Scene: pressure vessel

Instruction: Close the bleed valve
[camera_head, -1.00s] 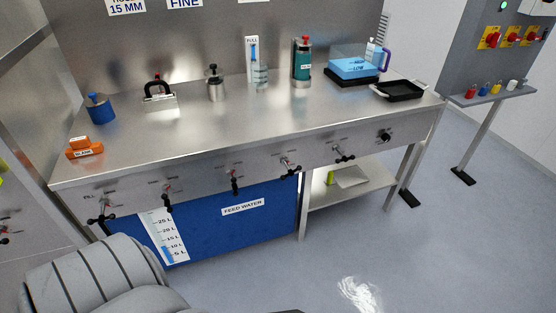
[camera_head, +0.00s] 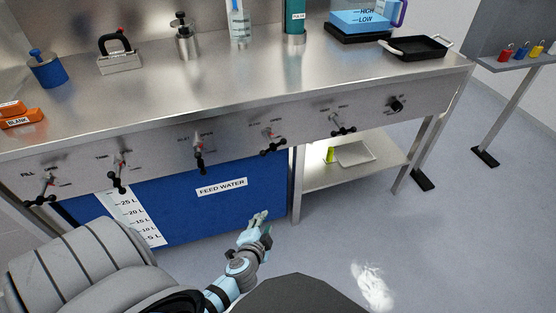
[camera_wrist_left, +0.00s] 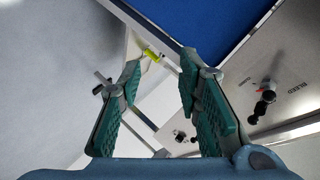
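The bleed valve (camera_wrist_left: 265,98) has a red hub and black knobs. It sits on the steel panel at the right of the left wrist view, next to a BLEED label. In the head view it appears to be the fourth valve (camera_head: 272,140), near the right end of the blue tank; its label is too small there to read surely. My left gripper (camera_head: 262,228) is low in front of the tank, below and apart from the valve. Its fingers are spread and empty in the left wrist view (camera_wrist_left: 160,68). My right gripper is not seen.
Other valves line the panel: one on the right (camera_head: 342,125), one on the left (camera_head: 199,155). The blue feed water tank (camera_head: 215,205) stands beneath the bench (camera_head: 250,85). A lower shelf (camera_head: 330,175) is to its right.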

